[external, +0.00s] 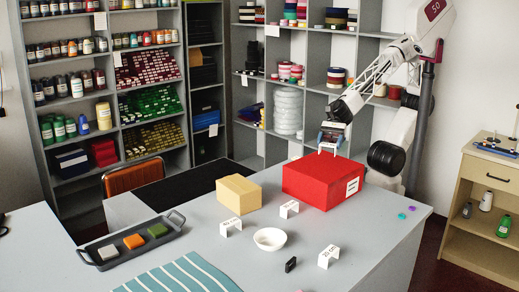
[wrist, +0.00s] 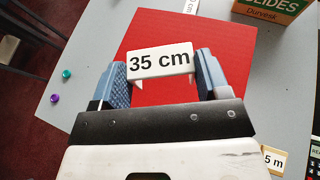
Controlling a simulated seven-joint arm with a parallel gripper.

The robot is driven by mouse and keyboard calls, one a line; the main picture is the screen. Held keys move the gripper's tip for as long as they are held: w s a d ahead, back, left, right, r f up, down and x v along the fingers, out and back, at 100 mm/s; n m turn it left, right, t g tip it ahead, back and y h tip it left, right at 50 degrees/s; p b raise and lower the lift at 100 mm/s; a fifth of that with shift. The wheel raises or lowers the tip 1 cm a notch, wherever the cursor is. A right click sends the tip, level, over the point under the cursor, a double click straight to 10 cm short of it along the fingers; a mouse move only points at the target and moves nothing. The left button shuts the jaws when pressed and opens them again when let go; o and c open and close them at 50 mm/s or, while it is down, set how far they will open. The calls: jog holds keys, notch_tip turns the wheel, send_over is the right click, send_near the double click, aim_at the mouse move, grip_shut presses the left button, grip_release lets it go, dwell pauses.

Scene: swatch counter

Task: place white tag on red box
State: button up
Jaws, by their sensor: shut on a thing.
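A white tag (wrist: 160,63) marked "35 cm", a small folded bracket with short legs, is gripped between the two blue-padded fingers of my gripper (wrist: 163,78). The red box (wrist: 190,35) fills the area beneath it in the wrist view. In the external view the red box (external: 312,188) sits on the grey counter with a white label on its side. My gripper (external: 333,136) is over the box's far part there, with the white tag (external: 327,149) at its tips. I cannot tell whether the tag's legs touch the box top.
Other white tags stand on the counter (external: 205,270), including one in front of the box (external: 289,208). A tan box (external: 237,194), white bowl (external: 270,239) and dark tray (external: 105,262) lie to the left. Two small discs (external: 406,212) lie right of the box.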

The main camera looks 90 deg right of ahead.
jog(key=shift+w+a, duration=0.55)
jog(key=shift+w, duration=0.05)
jog(key=shift+f, duration=0.1)
jog(key=shift+f, duration=1.7)
jog(key=shift+f, duration=0.1)
jog(key=o, duration=0.9)
